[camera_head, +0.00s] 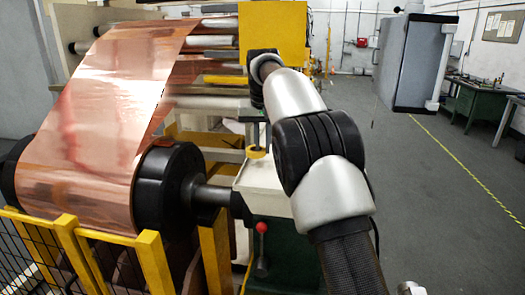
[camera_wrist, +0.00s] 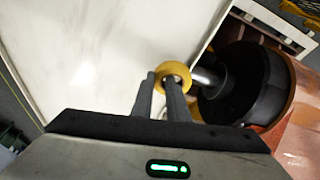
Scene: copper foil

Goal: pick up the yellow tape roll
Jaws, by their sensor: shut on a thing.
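The yellow tape roll (camera_wrist: 178,70) shows in the wrist view at my fingertips, in front of a pale white surface. My gripper (camera_wrist: 161,78) is shut on the roll's left side, one finger overlapping its ring. In the head view the yellow roll (camera_head: 256,153) is small, just below my gripper (camera_head: 256,143) and over the white machine top (camera_head: 262,178). My fingers hide part of the roll. I cannot tell whether it still touches the surface.
A wide copper foil (camera_head: 95,115) runs over a roller with a black end (camera_head: 170,190), left of my gripper. Its metal shaft (camera_wrist: 207,78) is close beside the roll. A red-knobbed lever (camera_head: 262,228) and yellow railing (camera_head: 105,245) are in front. The floor at right is clear.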

